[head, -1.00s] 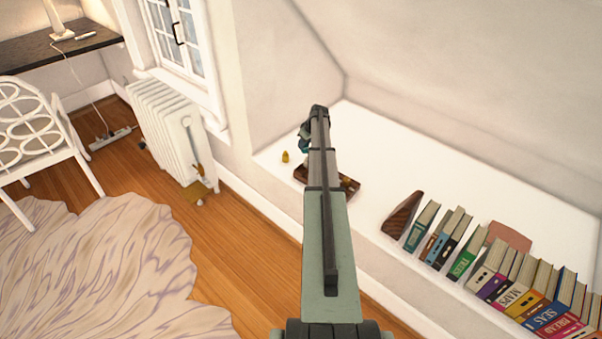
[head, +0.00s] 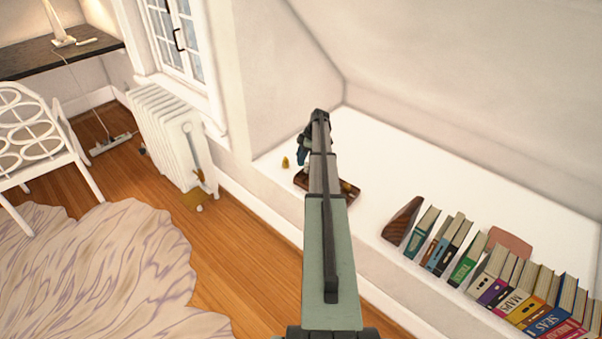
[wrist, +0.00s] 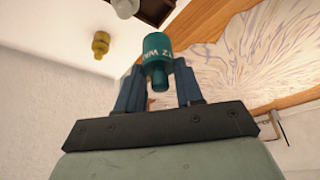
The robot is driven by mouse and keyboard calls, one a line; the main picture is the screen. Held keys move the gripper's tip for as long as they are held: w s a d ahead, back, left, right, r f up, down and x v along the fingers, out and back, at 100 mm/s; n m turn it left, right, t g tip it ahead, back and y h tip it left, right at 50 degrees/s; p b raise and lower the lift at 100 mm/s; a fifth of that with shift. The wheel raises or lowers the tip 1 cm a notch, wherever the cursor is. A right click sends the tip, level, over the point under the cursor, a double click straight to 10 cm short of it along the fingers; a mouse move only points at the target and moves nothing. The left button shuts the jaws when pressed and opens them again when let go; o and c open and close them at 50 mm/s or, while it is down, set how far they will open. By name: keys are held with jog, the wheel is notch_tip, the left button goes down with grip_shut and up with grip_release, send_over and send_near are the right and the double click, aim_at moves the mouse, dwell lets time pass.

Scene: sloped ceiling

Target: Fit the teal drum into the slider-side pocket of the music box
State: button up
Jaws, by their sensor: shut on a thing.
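The teal drum (wrist: 158,50), with pale lettering and a narrower stub, is held between the blue fingers of my gripper (wrist: 158,68) in the wrist view. In the head view my gripper (head: 303,155) is at the far end of my arm, over the left end of the music box; the drum cannot be made out there. The brown music box (head: 353,193) lies on the white ledge, its middle hidden by my arm. Its dark edge (wrist: 156,12) shows at the top of the wrist view, apart from the drum. The slider-side pocket cannot be made out.
A yellow drum-like piece (head: 285,162) stands on the ledge left of the box. A whitish piece (wrist: 125,7) is by the box edge. A brown wedge (head: 402,219) and a row of books (head: 500,275) stand to the right. A wall rises behind the ledge.

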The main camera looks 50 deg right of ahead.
jog(key=shift+f, duration=4.2)
jog(key=shift+f, duration=0.15)
jog(key=o, duration=1.1)
